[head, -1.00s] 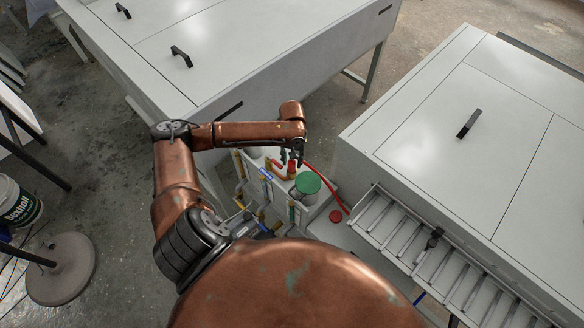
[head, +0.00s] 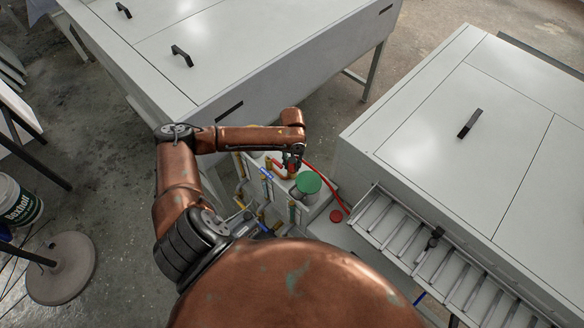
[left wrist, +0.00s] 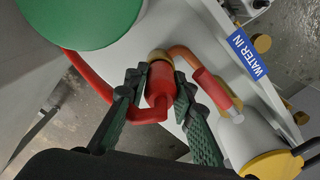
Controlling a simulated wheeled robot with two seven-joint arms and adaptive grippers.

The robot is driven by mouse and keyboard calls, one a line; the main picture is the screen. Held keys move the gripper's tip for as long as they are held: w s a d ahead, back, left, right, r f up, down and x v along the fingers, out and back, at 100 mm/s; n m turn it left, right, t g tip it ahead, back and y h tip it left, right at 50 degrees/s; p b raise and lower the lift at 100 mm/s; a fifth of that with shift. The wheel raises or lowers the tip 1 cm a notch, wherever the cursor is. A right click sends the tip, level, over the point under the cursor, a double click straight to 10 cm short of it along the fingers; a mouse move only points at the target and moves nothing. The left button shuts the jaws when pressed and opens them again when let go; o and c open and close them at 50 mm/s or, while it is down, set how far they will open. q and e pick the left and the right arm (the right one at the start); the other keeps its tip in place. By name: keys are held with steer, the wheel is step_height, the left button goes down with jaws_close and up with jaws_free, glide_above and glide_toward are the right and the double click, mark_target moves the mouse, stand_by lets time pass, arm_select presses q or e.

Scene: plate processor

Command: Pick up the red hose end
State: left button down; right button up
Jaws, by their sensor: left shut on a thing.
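The red hose (head: 325,182) runs from the right machine side to my left gripper. Its red end (left wrist: 160,84) shows in the left wrist view, with a brass ring at its tip, between the two dark green fingers. My left gripper (head: 292,162) is shut on this end; it also shows in the left wrist view (left wrist: 158,92). The brass ring lies against or just above the pale panel; I cannot tell whether it touches. An orange-brown pipe (left wrist: 185,58) with a red sleeve is close to the right of the hose end. My right gripper is not in view.
A green round lid (head: 308,182) is close beside the gripper. A blue WATER IN label (left wrist: 248,54) and yellow-topped fittings are near. Large white machines (head: 440,130) flank the narrow gap. A red cap (head: 336,216) sits nearby.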

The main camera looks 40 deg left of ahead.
arm_select(q)
step_height(320, 180, up, 9)
steer(key=shift+r, duration=0.1)
step_height(320, 180, up, 3)
steer(key=p, duration=0.3)
step_height(320, 180, up, 7)
steer(key=p, duration=0.8)
steer(key=shift+f, duration=0.2)
